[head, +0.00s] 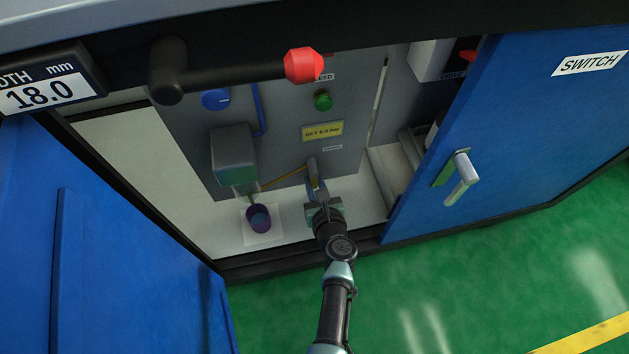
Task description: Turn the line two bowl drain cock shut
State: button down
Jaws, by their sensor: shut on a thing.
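Inside the open cabinet, my gripper (314,183) reaches up to the lower part of the grey panel (285,120). Its fingers are shut on a small yellow part, which I take to be the drain cock (315,184). The fingers and their shadow hide most of it, so its handle angle cannot be read. A thin yellow line (285,179) runs from it down left toward a grey housing (233,153). A small label (332,148) above the gripper is too small to read.
A purple cup (258,217) stands on a white pad left of my gripper. A yellow "SET" label (322,131), green knob (323,99) and blue knob (216,99) are above. A blue door (510,130) is on the right; a red-ended black handle (305,66) overhangs.

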jog(key=c, duration=0.8)
grip_release()
jog(key=p+v, duration=0.6)
jog(key=v, duration=0.7)
jog(key=shift+p, duration=0.35)
